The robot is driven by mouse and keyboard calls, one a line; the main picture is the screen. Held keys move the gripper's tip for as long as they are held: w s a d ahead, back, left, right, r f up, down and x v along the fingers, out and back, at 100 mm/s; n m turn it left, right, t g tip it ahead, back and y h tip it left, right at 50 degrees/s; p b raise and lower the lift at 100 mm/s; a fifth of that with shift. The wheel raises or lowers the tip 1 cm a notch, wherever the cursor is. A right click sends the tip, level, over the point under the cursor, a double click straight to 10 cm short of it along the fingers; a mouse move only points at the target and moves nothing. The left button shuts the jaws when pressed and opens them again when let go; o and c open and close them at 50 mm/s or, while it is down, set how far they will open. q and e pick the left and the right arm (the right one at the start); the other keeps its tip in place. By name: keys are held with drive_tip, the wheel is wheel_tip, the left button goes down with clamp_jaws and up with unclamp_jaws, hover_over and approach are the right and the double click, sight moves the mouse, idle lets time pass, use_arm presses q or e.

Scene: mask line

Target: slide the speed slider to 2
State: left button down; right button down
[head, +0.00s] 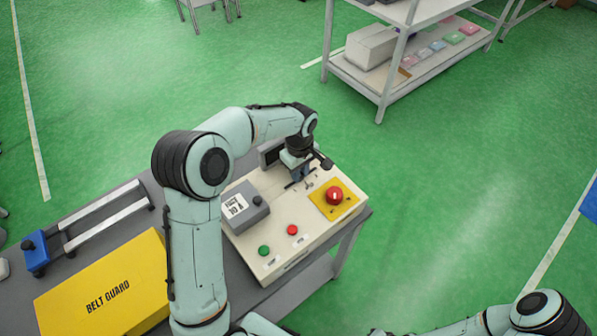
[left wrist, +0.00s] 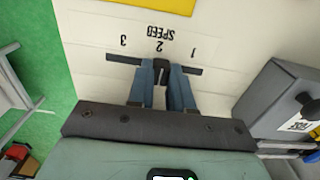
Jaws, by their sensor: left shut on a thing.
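The speed slider shows in the left wrist view as a dark slot (left wrist: 192,71) with a black knob (left wrist: 161,66). The upside-down label SPEED and the marks 3, 2 and 1 run along it, with 3 at the left. The knob stands in line with the mark 2 (left wrist: 159,46). My left gripper (left wrist: 161,70) is shut on the knob, one blue-grey finger on each side. In the head view my left gripper (head: 300,178) is over the back of the cream control panel (head: 262,262) and mostly hides the slider. My right gripper is out of view.
The panel carries a red emergency button (head: 334,195) on a yellow plate, a green button (head: 264,251), a red button (head: 292,230) and a grey lidded box (head: 246,207). A yellow belt guard (head: 105,285) lies left.

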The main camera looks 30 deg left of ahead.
use_arm(q)
drive_tip(key=shift+w+d+f, duration=0.1)
drive_tip(key=shift+w+d, duration=0.1)
drive_tip(key=shift+w, duration=0.4)
drive_tip(key=shift+s+a, duration=0.2)
drive_tip(key=shift+s, duration=0.25)
drive_tip(key=c, duration=1.1)
unclamp_jaws()
drive_tip(key=shift+o, duration=0.5)
drive_tip(key=shift+w, duration=0.1)
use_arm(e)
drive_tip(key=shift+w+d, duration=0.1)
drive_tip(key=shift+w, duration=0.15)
use_arm(q)
wheel_tip(320, 180, up, 14)
drive_tip(key=p, duration=0.1)
drive_tip(key=shift+f, duration=0.2)
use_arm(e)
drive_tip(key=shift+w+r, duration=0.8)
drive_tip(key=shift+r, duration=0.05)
use_arm(q)
drive_tip(key=shift+d+f, duration=0.1)
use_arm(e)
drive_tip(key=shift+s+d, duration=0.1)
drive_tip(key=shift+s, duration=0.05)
